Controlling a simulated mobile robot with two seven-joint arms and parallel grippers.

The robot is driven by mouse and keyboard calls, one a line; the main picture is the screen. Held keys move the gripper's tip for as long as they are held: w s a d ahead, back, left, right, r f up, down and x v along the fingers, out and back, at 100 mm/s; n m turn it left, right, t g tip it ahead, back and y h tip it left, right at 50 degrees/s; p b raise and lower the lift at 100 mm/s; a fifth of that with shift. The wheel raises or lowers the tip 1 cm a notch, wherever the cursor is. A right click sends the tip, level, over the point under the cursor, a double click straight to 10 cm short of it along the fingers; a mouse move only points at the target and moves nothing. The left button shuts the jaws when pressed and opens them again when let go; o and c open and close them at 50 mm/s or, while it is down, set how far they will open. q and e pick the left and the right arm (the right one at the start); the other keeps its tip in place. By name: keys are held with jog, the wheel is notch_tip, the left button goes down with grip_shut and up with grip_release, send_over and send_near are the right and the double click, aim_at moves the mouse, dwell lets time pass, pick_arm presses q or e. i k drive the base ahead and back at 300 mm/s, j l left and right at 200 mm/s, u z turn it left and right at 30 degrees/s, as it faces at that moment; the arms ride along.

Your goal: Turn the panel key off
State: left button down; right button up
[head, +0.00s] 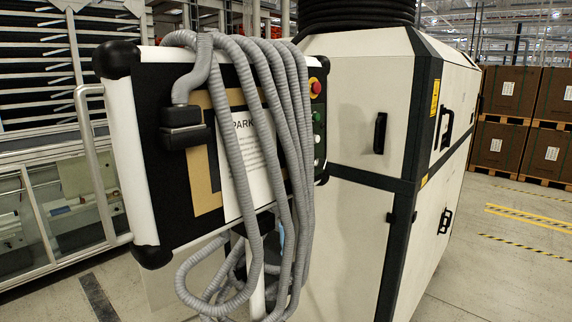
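A control panel (174,215) with a white frame and black rounded corners faces me at the left centre. Down its right edge is a column of small controls: a red mushroom button (316,86) on a yellow base, with small green and dark controls (317,116) below it. I cannot tell which of these is the panel key, or how it is turned. Grey corrugated hoses hang over the panel front and hide part of it. Neither of my grippers is in view.
A paper sign (241,135) and a black connector (184,127) are on the panel. A white cabinet (358,150) with black edges and handles stands close behind on the right. A metal-framed rack (50,110) is at left. Brown boxes (505,90) stand far right; floor is clear there.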

aim_at(319, 163)
jog(key=i+l+u, duration=0.1)
jog(key=u, duration=1.3)
jog(key=l, duration=1.2)
jog(key=i, duration=0.05)
